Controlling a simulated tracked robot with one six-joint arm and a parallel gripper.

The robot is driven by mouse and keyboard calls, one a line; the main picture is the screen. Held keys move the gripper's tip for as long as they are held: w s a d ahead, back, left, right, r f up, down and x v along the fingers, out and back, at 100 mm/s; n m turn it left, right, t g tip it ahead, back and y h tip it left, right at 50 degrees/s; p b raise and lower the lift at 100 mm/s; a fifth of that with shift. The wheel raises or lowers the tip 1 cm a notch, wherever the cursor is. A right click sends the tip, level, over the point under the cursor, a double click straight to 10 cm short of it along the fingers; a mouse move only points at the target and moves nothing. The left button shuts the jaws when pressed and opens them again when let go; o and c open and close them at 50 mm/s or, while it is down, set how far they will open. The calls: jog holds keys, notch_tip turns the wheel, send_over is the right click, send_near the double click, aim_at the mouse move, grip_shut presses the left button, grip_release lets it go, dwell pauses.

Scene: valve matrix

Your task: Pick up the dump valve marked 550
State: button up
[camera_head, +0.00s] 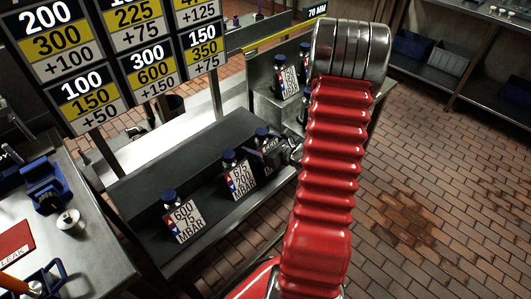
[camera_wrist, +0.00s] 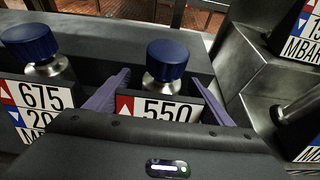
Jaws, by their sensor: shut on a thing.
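The dump valve marked 550 (camera_wrist: 167,62) has a round blue cap, a metal neck and a white label plate with a red triangle. It stands upright in the middle of the wrist view. My gripper (camera_wrist: 161,78) has one purple finger on each side of it and is shut on it. The lower part of the valve is hidden behind my gripper's body. In the head view, a blue cap (camera_head: 262,133) shows beside my gripper (camera_head: 277,152) on the dark bench; the label there is mostly covered.
The valve marked 675 (camera_wrist: 34,55) stands close to the left, and a 600 valve (camera_head: 183,215) stands further along the dark bench (camera_head: 135,200). More labelled valves (camera_head: 287,76) stand on a metal step behind. A sign board (camera_head: 140,42) hangs at upper left.

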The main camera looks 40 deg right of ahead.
aim_at(259, 129)
jog(key=shift+r, duration=0.2)
jog(key=shift+r, duration=4.85)
jog(key=shift+s, duration=0.1)
